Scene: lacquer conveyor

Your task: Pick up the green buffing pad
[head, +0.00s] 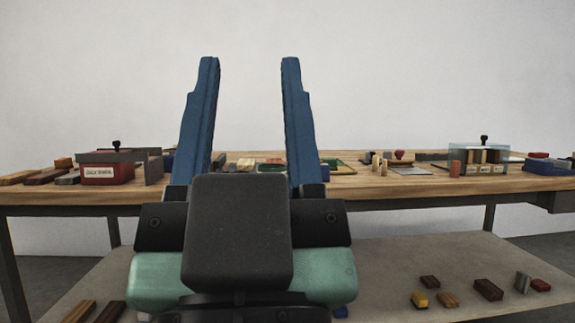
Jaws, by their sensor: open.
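My gripper (250,62) stands large in the foreground with its two blue fingers raised and wide apart. It is open, with nothing held between the fingers. Beyond it is a long wooden-topped table. A small green piece (270,168) shows on the table between the fingers, low in the gap. It may be the green buffing pad, but it is too small and partly covered to be sure. My gripper is apart from it, nearer to the camera. The gripper body hides part of the table's middle.
The wooden table (410,188) holds a red box (107,173) at left, a clear case (479,157) at right, and a green-edged tray (345,168) right of the fingers. A lower shelf (385,265) carries several small blocks. Bare tabletop shows along the front edge.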

